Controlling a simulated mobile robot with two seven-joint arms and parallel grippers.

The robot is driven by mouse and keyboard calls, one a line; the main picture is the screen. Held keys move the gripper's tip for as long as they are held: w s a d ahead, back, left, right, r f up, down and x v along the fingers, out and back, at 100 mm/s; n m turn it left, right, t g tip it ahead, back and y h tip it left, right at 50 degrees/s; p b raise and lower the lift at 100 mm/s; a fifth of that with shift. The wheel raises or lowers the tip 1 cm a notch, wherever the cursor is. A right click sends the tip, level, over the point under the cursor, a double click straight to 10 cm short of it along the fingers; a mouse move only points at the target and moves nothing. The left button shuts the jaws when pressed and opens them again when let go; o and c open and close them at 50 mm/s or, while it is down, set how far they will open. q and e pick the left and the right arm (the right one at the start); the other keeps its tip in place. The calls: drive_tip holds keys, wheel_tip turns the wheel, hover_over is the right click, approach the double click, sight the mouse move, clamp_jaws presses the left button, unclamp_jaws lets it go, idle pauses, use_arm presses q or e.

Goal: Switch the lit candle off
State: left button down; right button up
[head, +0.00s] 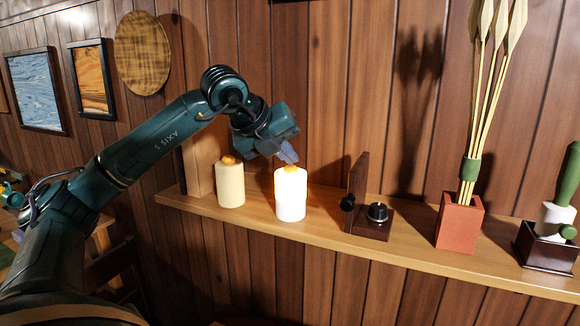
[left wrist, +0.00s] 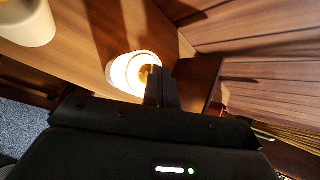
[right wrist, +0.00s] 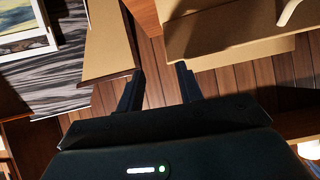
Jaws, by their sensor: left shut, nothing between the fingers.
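The lit candle (head: 290,200) is a glowing white cylinder with an orange top, standing upright on the wooden wall shelf (head: 400,249). An unlit cream candle (head: 230,187) with an orange top stands to its left. My left gripper (head: 290,158) is shut and empty, its tips just above the lit candle's top. In the left wrist view the shut fingers (left wrist: 161,80) overlap the edge of the glowing candle (left wrist: 125,75); I cannot tell whether they touch it. My right gripper (right wrist: 158,80) is open and empty, away from the candles.
A dark wooden stand with a black knob (head: 377,212) is right of the lit candle. Further right are a terracotta pot (head: 459,222) with tall stems and a dark box (head: 545,248) with a green-handled item. A wooden block (head: 198,167) stands behind the unlit candle.

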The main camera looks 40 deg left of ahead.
sight(287, 168)
idle(0.3)
use_arm(q)
drive_tip(key=shift+r+p, duration=0.8)
drive_tip(key=shift+r, duration=0.05)
use_arm(e)
drive_tip(key=shift+s+r, duration=0.3)
drive_tip(key=shift+s, duration=0.05)
